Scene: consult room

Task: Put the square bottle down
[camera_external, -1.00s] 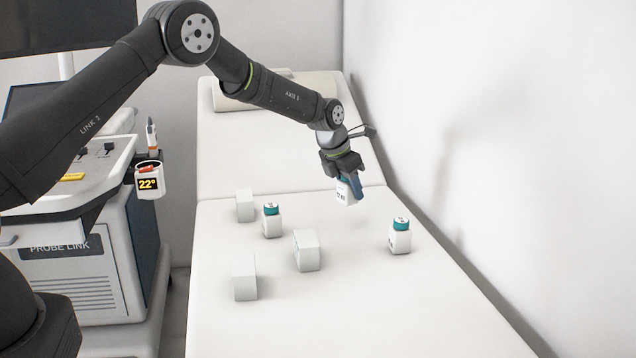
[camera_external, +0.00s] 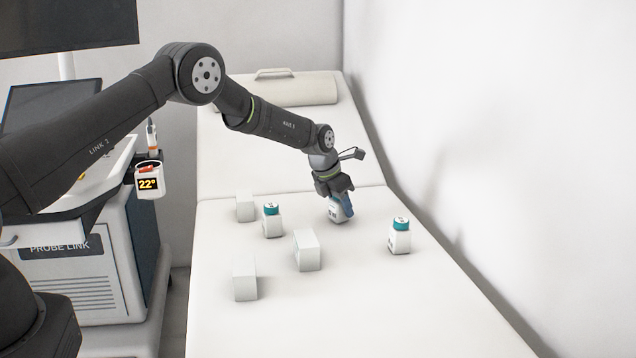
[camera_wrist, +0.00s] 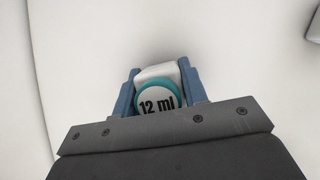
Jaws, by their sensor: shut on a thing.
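The square bottle (camera_external: 333,214) is white with a teal cap, and its cap reads "12 ml" in the wrist view (camera_wrist: 158,98). My gripper (camera_external: 343,207) is shut on it, with a blue finger on each side of the bottle in the wrist view (camera_wrist: 159,92). The bottle is at or just above the white couch (camera_external: 300,325); I cannot tell whether its base touches. My gripper hides much of its upper part in the external view.
A teal-capped bottle (camera_external: 399,240) stands to the right and another (camera_external: 271,222) to the left. White blocks (camera_external: 245,207), (camera_external: 307,252) and (camera_external: 244,282) stand on the couch. The wall (camera_external: 520,150) runs along the right side. The front of the couch is clear.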

